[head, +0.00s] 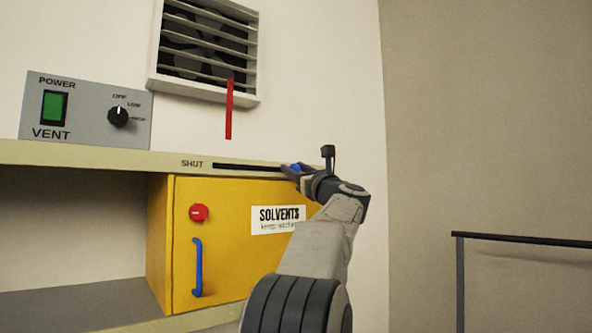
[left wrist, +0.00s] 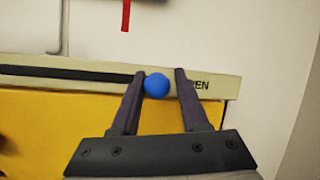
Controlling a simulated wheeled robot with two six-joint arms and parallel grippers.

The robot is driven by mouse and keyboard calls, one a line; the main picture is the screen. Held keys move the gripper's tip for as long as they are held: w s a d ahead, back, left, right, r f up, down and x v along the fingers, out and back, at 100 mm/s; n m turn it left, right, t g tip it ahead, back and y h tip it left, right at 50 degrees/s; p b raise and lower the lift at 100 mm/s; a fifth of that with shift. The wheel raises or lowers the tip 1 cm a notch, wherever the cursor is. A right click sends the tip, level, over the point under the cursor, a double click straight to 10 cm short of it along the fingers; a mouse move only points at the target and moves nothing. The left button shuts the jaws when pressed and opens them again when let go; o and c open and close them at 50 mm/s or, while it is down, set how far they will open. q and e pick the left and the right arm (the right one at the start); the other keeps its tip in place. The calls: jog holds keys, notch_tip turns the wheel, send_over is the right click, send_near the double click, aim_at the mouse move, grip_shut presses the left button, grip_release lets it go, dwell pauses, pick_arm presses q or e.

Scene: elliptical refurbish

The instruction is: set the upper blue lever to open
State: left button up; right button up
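The upper blue lever shows as a round blue knob (head: 295,168) at the slot in the shelf's front edge, toward the slot's right end. The left end is marked SHUT. In the left wrist view the blue knob (left wrist: 157,84) sits between the fingers of my left gripper (left wrist: 159,75), close to or touching the left finger, with a gap to the right finger. The letters "EN" show just right of the right finger. In the head view my left gripper (head: 310,162) reaches up to the shelf edge and partly hides the knob and the slot's right end. My right gripper is not in view.
Below the shelf is a yellow SOLVENTS cabinet (head: 230,270) with a red knob (head: 199,212) and a blue handle (head: 197,267). A vent control box (head: 85,112) stands on the shelf. A louvred vent (head: 205,50) with a red strip (head: 229,110) is above. A dark rail (head: 520,239) is at right.

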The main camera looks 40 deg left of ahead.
pick_arm(q)
jog(key=shift+o, duration=1.2)
jog(key=shift+w+d, duration=0.1)
jog(key=shift+w, duration=0.1)
jog(key=shift+s, duration=0.2)
jog(key=shift+f, duration=0.15)
jog(key=b+v, duration=0.7)
jog(key=v, duration=0.3)
jog(key=shift+d, duration=0.15)
